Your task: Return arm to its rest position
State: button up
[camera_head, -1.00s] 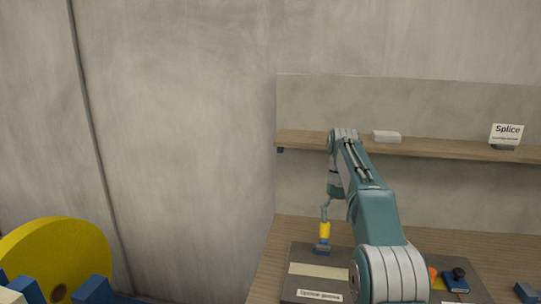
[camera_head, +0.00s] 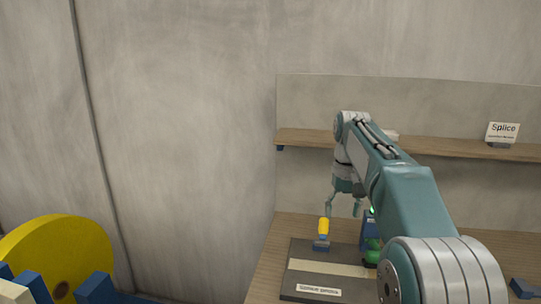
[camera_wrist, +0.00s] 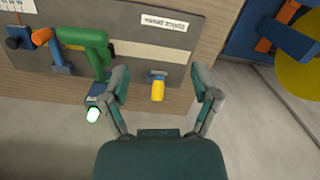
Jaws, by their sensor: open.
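My gripper (camera_head: 342,208) is open and empty above the board, and its two spread fingers also show in the wrist view (camera_wrist: 161,82). A roller-like tool with a yellow handle (camera_head: 323,227) stands on the dark board (camera_head: 300,254), just below my gripper. In the wrist view the yellow handle (camera_wrist: 157,91) lies between the fingertips in the picture, apart from both. My arm reaches from the lower right and hides part of the table in the head view.
A green drill-shaped tool (camera_wrist: 90,42) stands on the board beside my gripper, close to one finger in the picture. A pale strip (camera_head: 305,267) lies on the board. A shelf (camera_head: 300,138) with a "Splice" sign (camera_head: 502,132) runs behind. A yellow wheel (camera_head: 55,255) is at left.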

jog(key=s+r+t, duration=0.2)
jog(key=s, duration=0.7)
jog(key=s+f+t, duration=0.1)
jog(key=s+f, duration=0.2)
jog(key=s, duration=0.4)
jog(key=s+f+t, duration=0.2)
jog(key=s+f, duration=0.2)
jog(key=s, duration=0.3)
jog(key=s+a+f+t, duration=0.1)
jog(key=s+f, duration=0.2)
jog(key=s, duration=0.4)
jog(key=shift+s+f+m+t, duration=0.25)
jog(key=shift+f+m+t, duration=0.05)
jog(key=shift+f, duration=0.05)
